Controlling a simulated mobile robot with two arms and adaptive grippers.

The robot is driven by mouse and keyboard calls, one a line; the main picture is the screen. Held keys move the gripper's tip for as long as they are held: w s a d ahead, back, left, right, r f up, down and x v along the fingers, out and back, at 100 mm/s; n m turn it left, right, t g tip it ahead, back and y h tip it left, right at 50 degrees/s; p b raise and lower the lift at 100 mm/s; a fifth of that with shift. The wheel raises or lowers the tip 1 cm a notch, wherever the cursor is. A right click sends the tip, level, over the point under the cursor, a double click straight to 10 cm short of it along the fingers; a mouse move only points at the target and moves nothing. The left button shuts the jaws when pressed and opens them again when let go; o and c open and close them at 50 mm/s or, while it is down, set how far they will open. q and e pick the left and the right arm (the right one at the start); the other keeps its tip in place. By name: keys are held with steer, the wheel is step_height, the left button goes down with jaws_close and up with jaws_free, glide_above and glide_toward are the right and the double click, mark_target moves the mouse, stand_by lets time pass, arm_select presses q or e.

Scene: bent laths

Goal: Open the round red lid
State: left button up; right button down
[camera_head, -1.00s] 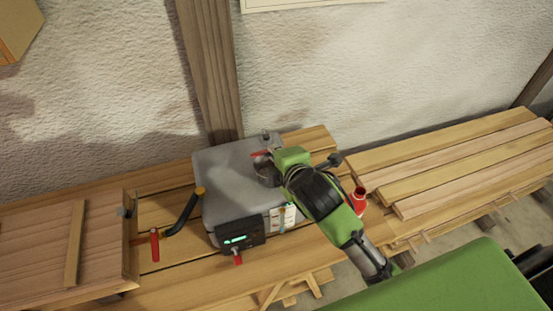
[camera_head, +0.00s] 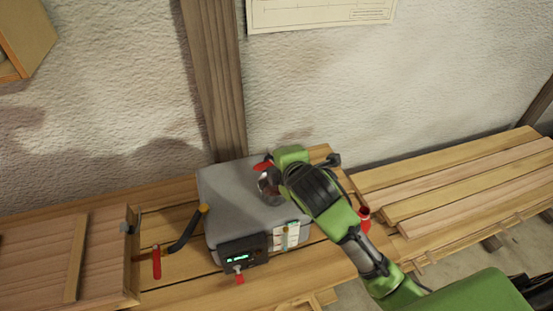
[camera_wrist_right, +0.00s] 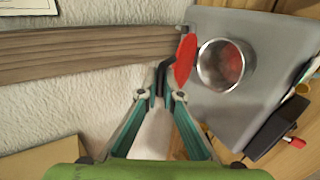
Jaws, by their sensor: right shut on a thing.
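The round red lid (camera_head: 262,165) stands tilted up at the edge of a round metal opening (camera_head: 269,186) on top of a grey metal box (camera_head: 225,185). In the right wrist view the lid (camera_wrist_right: 185,60) shows nearly edge-on, beside the uncovered opening (camera_wrist_right: 222,65). My right gripper (camera_wrist_right: 161,80) is shut on the lid, its dark tips at the lid's wall side. In the head view my right gripper (camera_head: 272,178) partly hides the opening. My left gripper is not in view.
The box's front has a lit display (camera_head: 240,258) and a red knob (camera_head: 239,280). A black handle with a yellow end (camera_head: 188,230) and a red-handled clamp (camera_head: 156,262) are at left. A red cup (camera_head: 364,217) stands right. Planks (camera_head: 450,185) lie at far right.

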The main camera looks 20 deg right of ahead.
steer(key=shift+w+r, duration=0.3)
steer(key=shift+w, duration=0.35)
steer(key=shift+w+r, duration=0.25)
steer(key=shift+w, duration=0.45)
steer(key=shift+w+r, duration=0.3)
steer(key=shift+w, duration=0.35)
steer(key=shift+w+r, duration=0.15)
steer(key=shift+w, duration=2.85)
steer(key=c, duration=1.8)
jaws_free()
steer(key=shift+c, duration=0.2)
steer(key=shift+s, duration=0.1)
steer(key=shift+f, duration=0.25)
